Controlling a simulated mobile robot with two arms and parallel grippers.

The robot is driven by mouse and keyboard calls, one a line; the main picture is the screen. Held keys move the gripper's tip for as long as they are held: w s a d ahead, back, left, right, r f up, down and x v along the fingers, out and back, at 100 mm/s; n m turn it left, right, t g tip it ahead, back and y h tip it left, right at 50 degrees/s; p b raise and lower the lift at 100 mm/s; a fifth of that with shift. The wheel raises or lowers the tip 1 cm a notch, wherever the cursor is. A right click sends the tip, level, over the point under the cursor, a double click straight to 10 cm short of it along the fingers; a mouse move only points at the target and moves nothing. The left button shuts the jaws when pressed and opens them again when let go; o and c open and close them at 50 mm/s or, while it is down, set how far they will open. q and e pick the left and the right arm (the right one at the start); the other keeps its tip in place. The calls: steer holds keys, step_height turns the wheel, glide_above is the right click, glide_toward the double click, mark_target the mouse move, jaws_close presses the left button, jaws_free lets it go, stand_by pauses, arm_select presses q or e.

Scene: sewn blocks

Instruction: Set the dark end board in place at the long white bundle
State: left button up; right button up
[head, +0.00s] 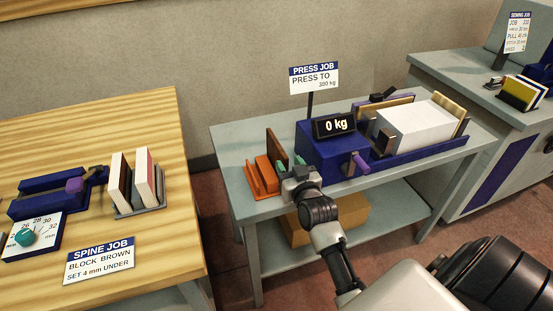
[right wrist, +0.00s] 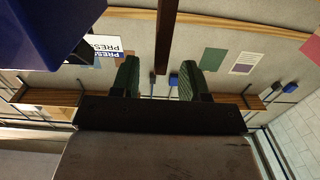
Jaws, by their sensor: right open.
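The dark brown end board (head: 275,148) stands upright at the orange rack (head: 262,176) on the left end of the grey table. My right gripper (head: 289,165) is just right of it, its green fingers spread. In the right wrist view the fingers (right wrist: 159,80) are apart and the dark board (right wrist: 165,35) shows edge-on, lined up with the gap between them; I cannot tell whether it reaches in between. The long white bundle (head: 415,125) lies in the blue press (head: 425,152), with a light wooden board (head: 450,113) at its right end. My left gripper is out of view.
The press's blue housing (head: 325,152), "0 kg" display (head: 336,126) and purple handle (head: 357,165) stand between the rack and the bundle. A "PRESS JOB" sign (head: 314,78) rises behind. A wooden table (head: 130,190) with books is at left.

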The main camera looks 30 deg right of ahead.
mark_target(283, 152)
steer(key=x, duration=0.5)
steer(key=shift+w+p, duration=0.1)
steer(key=shift+p, duration=0.3)
steer(key=shift+c, duration=0.2)
jaws_close()
